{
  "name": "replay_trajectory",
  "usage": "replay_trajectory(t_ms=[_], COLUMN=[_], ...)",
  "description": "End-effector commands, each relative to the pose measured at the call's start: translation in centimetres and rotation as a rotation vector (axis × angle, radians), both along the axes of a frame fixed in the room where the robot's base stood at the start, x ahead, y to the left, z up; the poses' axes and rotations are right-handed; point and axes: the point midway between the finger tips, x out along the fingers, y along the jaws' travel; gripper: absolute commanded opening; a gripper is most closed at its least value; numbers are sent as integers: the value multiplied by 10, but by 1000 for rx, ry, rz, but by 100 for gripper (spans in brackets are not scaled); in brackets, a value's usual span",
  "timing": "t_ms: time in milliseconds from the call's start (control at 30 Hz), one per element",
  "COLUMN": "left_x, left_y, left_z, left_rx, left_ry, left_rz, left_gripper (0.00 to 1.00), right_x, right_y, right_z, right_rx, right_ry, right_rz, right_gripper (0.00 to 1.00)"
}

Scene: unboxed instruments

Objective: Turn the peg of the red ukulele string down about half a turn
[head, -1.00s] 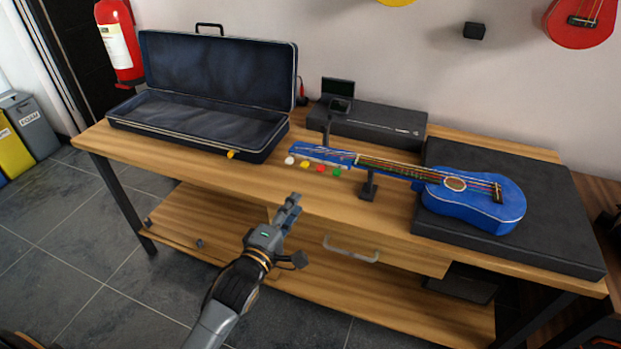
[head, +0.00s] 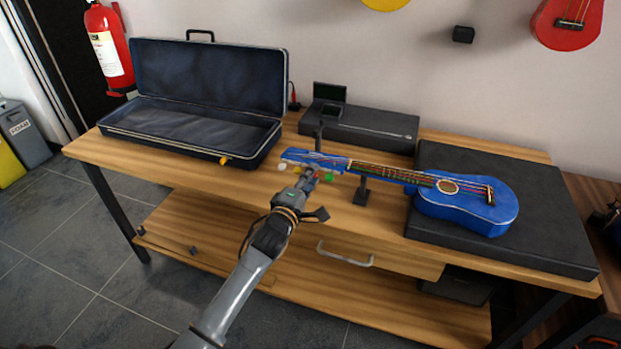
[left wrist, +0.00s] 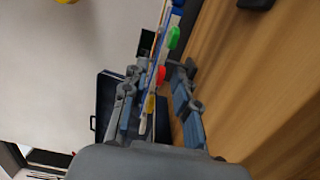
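The blue ukulele (head: 465,212) lies with its body on a black mat and its neck on a small stand. Its headstock (head: 318,160) points left, with white, yellow, red and green pegs along the front edge. My left gripper (head: 310,175) is at these pegs and largely covers the red one in the head view. In the left wrist view the left gripper (left wrist: 160,70) is open, its fingers on either side of the red peg (left wrist: 160,76). The yellow peg (left wrist: 150,103) is deeper between the fingers, the green peg (left wrist: 173,38) beyond the tips. Contact with the red peg cannot be told. My right gripper is not in view.
An open dark case (head: 200,140) stands left on the wooden table (head: 240,178). A small stand (head: 361,190) supports the neck close right of my gripper. A black box (head: 370,128) sits behind the headstock. The black mat (head: 545,225) is at right.

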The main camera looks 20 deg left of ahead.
Motion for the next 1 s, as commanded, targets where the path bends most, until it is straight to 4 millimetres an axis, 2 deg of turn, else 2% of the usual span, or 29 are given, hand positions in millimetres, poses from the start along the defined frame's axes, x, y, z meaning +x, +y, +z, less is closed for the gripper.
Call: replay_trajectory(t_ms=[167, 300, 700, 1000], left_x=[0, 0, -1, -1], left_y=[0, 0, 0, -1], left_z=[0, 0, 0, 2], left_rx=[0, -1, 19, 174], left_ry=[1, 1, 1, -4], left_rz=[0, 0, 0, 0], left_gripper=[29, 1, 0, 0], right_x=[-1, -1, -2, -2], right_y=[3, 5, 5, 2], right_z=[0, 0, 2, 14], right_rx=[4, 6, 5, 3], right_ry=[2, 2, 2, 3], right_rz=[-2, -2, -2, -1], right_gripper=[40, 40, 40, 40])
